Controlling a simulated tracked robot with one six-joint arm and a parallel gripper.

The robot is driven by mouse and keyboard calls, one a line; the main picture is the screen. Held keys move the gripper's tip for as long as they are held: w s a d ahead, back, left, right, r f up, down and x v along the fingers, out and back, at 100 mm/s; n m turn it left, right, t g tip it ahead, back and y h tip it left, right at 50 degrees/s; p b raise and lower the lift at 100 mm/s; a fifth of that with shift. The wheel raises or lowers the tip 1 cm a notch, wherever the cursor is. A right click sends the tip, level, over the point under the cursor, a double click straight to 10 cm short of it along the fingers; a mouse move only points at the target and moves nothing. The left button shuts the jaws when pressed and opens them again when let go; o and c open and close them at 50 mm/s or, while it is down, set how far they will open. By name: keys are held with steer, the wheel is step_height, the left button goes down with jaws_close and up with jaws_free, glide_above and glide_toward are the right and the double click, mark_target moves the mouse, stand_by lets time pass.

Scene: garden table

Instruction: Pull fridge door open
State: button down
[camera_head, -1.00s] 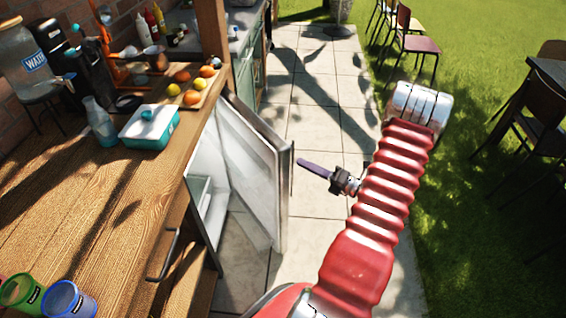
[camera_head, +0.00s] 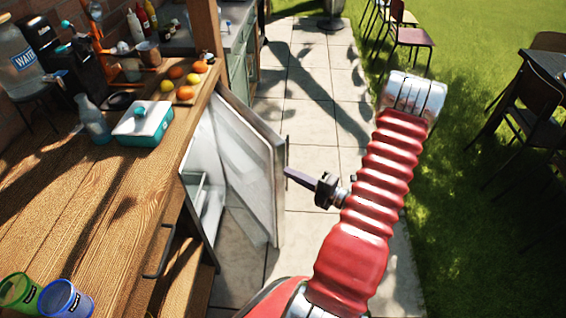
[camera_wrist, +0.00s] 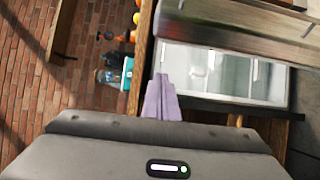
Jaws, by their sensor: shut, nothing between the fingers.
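The fridge door (camera_head: 252,165) stands ajar under the wooden counter, swung out over the paving, its pale inner side showing. The fridge interior (camera_head: 205,190) is partly visible behind it. My gripper (camera_head: 288,172) is shut and empty, its purple fingers together, at the door's outer edge in the head view. I cannot tell whether they touch it. In the wrist view my gripper (camera_wrist: 162,78) points toward the opening, with the white fridge interior (camera_wrist: 215,70) just beyond to the right and the door (camera_wrist: 250,30) across the upper right.
The wooden counter (camera_head: 75,215) carries a teal box (camera_head: 143,125), a glass bottle (camera_head: 92,120), fruit and several cups at its front. A drawer handle (camera_head: 160,252) sticks out near the fridge. Paving (camera_head: 315,130) is clear to the right; chairs stand on the grass.

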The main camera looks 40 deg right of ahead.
mark_target(279, 156)
steer(key=x, duration=1)
steer(key=shift+s+d, duration=0.15)
steer(key=shift+d, duration=0.85)
steer(key=shift+s+d, duration=0.2)
steer(key=shift+d, duration=0.8)
steer(key=shift+d, duration=0.1)
